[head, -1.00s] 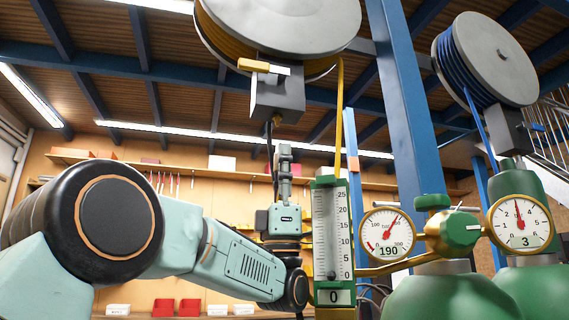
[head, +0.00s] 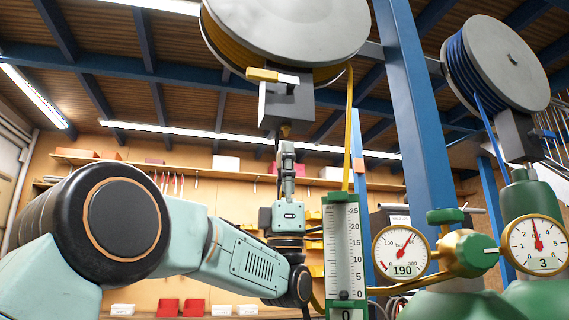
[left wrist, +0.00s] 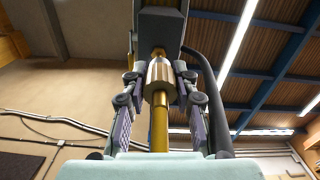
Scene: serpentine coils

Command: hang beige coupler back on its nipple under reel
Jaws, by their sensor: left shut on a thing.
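My left gripper (head: 287,150) points up under the grey block (head: 286,104) of the large yellow-hose reel (head: 288,28). In the left wrist view the gripper (left wrist: 160,78) has its two fingers on either side of the beige coupler (left wrist: 160,90), shut on it. The coupler is upright, brass-coloured with a paler tapered top. A yellow hose (left wrist: 159,130) runs down from it. Just above is a brass nipple (left wrist: 159,52) under the block (left wrist: 160,22). The coupler's top looks close to or at the nipple; I cannot tell whether it is seated. My right gripper is not in view.
A flow tube (head: 343,250), pressure gauges (head: 401,252) and green cylinders (head: 460,300) stand right of my left arm. A yellow hose (head: 349,130) hangs near the gripper. A dark hose (left wrist: 205,75) curves beside the fingers. A blue-hose reel (head: 497,62) is far right.

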